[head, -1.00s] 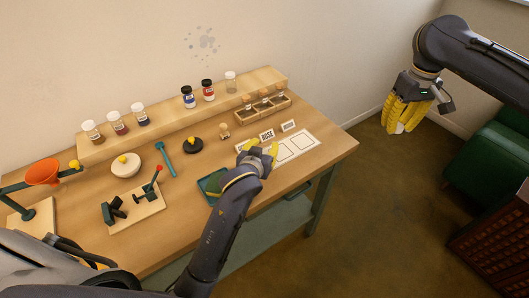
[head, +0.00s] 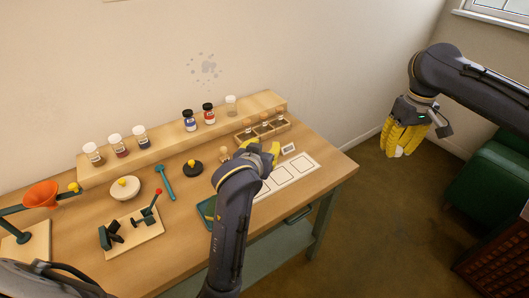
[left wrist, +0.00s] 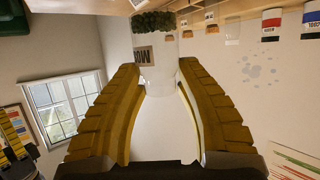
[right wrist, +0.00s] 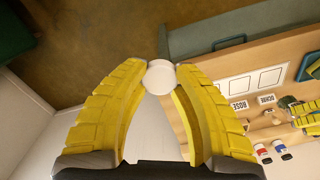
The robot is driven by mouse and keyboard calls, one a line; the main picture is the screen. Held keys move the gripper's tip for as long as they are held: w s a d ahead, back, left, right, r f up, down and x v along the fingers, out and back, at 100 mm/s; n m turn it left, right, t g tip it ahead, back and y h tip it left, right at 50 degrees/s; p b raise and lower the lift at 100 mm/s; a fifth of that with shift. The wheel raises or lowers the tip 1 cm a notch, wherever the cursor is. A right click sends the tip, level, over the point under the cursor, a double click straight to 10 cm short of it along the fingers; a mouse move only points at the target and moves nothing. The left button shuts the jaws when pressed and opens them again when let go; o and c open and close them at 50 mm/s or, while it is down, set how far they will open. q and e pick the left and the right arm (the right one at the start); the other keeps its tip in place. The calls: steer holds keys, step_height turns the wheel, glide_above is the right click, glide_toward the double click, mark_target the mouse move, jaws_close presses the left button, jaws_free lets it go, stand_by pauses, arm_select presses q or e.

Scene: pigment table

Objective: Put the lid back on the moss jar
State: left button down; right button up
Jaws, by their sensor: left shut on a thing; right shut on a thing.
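The moss jar (left wrist: 158,60) is a clear jar with dark green moss pigment and a partly visible label. It sits between the fingertips of my left gripper (left wrist: 160,85), which is shut on it. In the head view, my left gripper (head: 265,155) is over the right part of the table and hides the jar. A round white lid (right wrist: 160,76) is between the fingertips of my right gripper (right wrist: 161,80), which is shut on it. In the head view, my right gripper (head: 400,150) is off the table to the right, apart from the jar, with the lid (head: 398,152) at its tips.
A wooden shelf (head: 165,135) along the wall holds several jars. A wooden rack (head: 268,130) of small vials stands before it. A white sheet with squares (head: 290,178), a green tray (head: 206,209), and a press (head: 130,231) are on the table.

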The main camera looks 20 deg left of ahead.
arm_select(q)
steer(key=c, duration=1.6)
jaws_free()
jaws_close()
